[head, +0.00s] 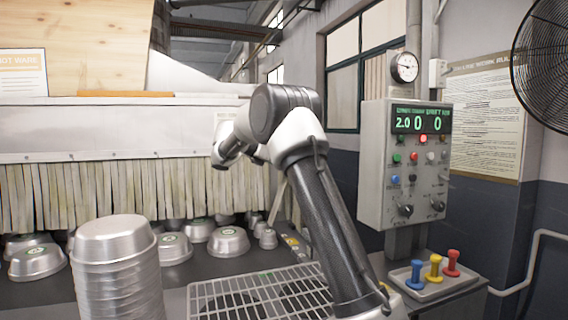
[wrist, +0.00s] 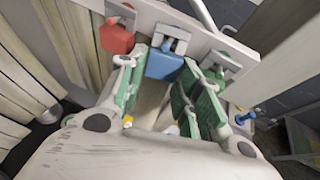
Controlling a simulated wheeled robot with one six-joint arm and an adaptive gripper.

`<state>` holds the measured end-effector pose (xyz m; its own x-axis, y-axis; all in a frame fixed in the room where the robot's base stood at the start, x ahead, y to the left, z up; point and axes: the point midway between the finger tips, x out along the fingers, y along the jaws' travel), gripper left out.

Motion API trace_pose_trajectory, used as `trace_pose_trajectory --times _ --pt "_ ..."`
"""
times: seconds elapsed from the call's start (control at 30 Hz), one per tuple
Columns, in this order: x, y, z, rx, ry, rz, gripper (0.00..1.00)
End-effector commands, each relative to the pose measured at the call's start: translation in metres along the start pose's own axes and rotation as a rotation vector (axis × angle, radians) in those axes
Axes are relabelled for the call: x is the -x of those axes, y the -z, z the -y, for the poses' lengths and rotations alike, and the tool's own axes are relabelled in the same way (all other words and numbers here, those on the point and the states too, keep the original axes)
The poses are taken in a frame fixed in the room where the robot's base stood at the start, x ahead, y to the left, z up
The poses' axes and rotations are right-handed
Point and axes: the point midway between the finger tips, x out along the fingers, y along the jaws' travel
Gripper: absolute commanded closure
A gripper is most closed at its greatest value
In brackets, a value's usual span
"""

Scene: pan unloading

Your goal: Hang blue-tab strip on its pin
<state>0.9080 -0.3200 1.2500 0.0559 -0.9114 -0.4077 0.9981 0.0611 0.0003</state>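The blue tab (wrist: 165,63) shows in the wrist view just below a metal bracket (wrist: 176,40) on the pale rail, and I cannot tell whether it is on the pin. A pale strip (wrist: 150,98) runs down from below the tab, between the green-padded fingers of my gripper (wrist: 162,85). The fingers stand apart on either side of it, and I cannot tell whether they touch it. In the head view my gripper is largely hidden behind my arm, near the top of the curtain.
A red tab (wrist: 116,38) hangs at the left of the rail, near other curtain strips (wrist: 48,55). In the head view, stacked metal pans (head: 118,260) stand at front left, with more pans (head: 228,241) by the curtain (head: 100,190). A control box (head: 400,165) stands right of my arm.

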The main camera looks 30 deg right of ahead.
Motion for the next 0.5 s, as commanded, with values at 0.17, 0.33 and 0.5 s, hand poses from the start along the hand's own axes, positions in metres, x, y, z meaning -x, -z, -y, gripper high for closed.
trace_pose_trajectory --times 0.17,0.33,0.5 --pt "0.0 0.0 0.0 0.0 0.0 0.0 0.44" --pt "0.0 0.0001 0.0001 0.0 0.0 0.0 0.44" --pt "0.0086 0.0001 -0.0006 0.0 -0.002 0.0 0.44"
